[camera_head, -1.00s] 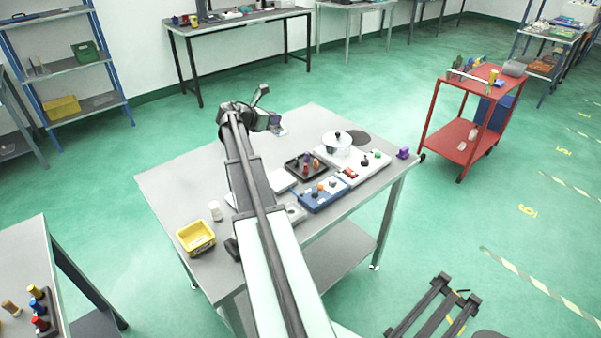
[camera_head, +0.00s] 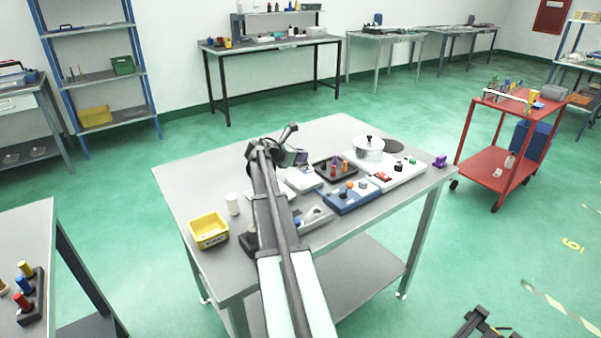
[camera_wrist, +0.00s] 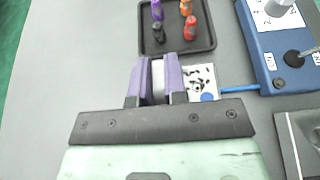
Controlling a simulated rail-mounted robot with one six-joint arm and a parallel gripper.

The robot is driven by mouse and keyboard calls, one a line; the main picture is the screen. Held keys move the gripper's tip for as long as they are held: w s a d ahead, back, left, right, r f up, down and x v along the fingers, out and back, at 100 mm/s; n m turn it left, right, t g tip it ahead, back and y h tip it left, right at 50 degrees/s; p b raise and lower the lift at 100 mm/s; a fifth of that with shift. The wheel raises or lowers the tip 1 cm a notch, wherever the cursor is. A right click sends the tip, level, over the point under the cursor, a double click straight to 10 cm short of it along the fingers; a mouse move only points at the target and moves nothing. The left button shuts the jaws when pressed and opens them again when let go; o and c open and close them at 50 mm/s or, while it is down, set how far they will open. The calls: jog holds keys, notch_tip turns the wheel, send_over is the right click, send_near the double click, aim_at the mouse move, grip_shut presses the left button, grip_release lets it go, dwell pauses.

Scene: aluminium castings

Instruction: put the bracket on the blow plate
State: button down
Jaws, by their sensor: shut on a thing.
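My gripper (camera_wrist: 157,82) is shut on a small pale grey piece (camera_wrist: 157,76), which I take to be the bracket. Its purple fingers stand on either side of the piece and hide much of it. A small white plate with black blotches (camera_wrist: 201,76) lies just right of the fingers in the wrist view. A blue knob and a blue tube are at its near edge; I take it as the blow plate. In the head view my gripper (camera_head: 288,154) is over the table's back middle, and a white plate (camera_head: 302,180) shows below it.
A black tray with coloured pegs (camera_wrist: 206,44) lies beyond the fingers. A blue control box (camera_wrist: 262,55) stands to the right. On the table (camera_head: 200,178) are a yellow bin (camera_head: 209,229), a white cylinder (camera_head: 232,204) and a lidded pot (camera_head: 369,150). The table's left side is mostly clear.

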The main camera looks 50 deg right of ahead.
aim_at(300, 164)
notch_tip(300, 164, down, 4)
jog(key=shift+b, duration=1.25)
jog(key=shift+r+p, duration=0.3)
jog(key=shift+r, duration=0.05)
jog(key=shift+f, duration=0.25)
jog(key=c, duration=1.2)
grip_release()
jog(key=shift+r, duration=0.1)
jog(key=shift+o, duration=0.2)
jog(key=shift+r, duration=0.25)
jog(key=p+v, duration=0.4)
jog(key=v, duration=0.8)
jog(key=shift+p, duration=0.3)
jog(key=shift+a+f, duration=0.1)
jog(key=shift+a, duration=0.05)
